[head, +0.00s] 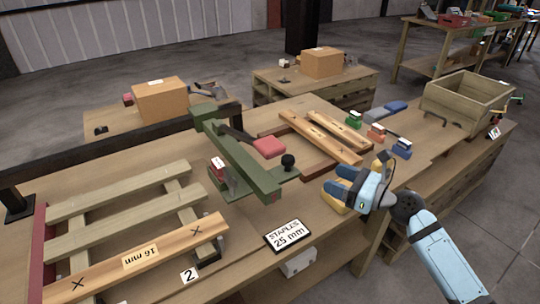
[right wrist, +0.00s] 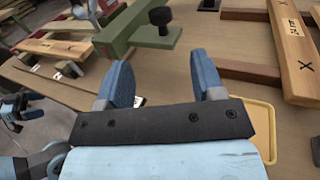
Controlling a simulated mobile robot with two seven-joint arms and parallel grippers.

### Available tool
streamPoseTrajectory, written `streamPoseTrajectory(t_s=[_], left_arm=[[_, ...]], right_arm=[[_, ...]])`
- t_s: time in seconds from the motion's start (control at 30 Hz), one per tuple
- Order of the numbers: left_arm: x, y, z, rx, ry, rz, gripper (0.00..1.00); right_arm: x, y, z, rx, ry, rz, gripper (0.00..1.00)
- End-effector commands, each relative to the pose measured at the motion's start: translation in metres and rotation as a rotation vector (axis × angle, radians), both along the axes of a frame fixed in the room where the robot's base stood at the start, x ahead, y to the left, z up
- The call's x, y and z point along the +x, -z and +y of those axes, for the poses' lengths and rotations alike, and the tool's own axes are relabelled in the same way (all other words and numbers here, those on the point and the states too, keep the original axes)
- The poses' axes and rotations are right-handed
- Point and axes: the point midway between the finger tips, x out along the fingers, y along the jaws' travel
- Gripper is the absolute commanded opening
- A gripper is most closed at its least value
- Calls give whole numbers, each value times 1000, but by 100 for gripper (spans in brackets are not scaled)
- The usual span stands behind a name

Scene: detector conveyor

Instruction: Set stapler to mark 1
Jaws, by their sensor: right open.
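The green stapler (head: 240,150) stands on the workbench, with a long green body, a dark lever ending in a red pad (head: 269,147), and a black knob (head: 288,161) at its near right end. Its end and the black knob (right wrist: 162,17) also show at the top of the right wrist view. My right gripper (head: 338,188) is to the right of the knob, apart from it. Its blue fingers (right wrist: 162,80) are spread and empty. A blue and dark part of mine, perhaps the left gripper (right wrist: 14,104), is at the left of the right wrist view, too unclear to read. I cannot make out a mark 1.
A "STAPLES 25 mm" sign (head: 288,236) and a "2" label (head: 189,275) are near the front edge. A slatted pallet (head: 120,215) lies left, boards (head: 320,137) behind right. A yellow tray (right wrist: 263,130) is by my gripper. A wooden crate (head: 466,100) stands far right.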

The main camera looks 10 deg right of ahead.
Motion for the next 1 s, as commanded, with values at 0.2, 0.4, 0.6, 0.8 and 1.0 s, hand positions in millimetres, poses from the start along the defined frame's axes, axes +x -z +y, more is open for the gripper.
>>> streamPoseTrajectory(t_s=[0.2,0.4,0.6,0.8,1.0], left_arm=[[-3,5,-2,-4,0,11,93],[-5,8,-4,-7,0,17,93],[-5,10,-4,-6,-1,15,93],[-4,10,-3,-4,0,8,93],[-3,8,-3,-1,3,2,93]], right_arm=[[4,-1,3,13,-3,5,62],[26,-2,23,14,-3,3,62],[59,-1,53,14,-3,3,62],[85,-1,77,13,-2,4,62],[100,0,90,12,-1,5,62]])
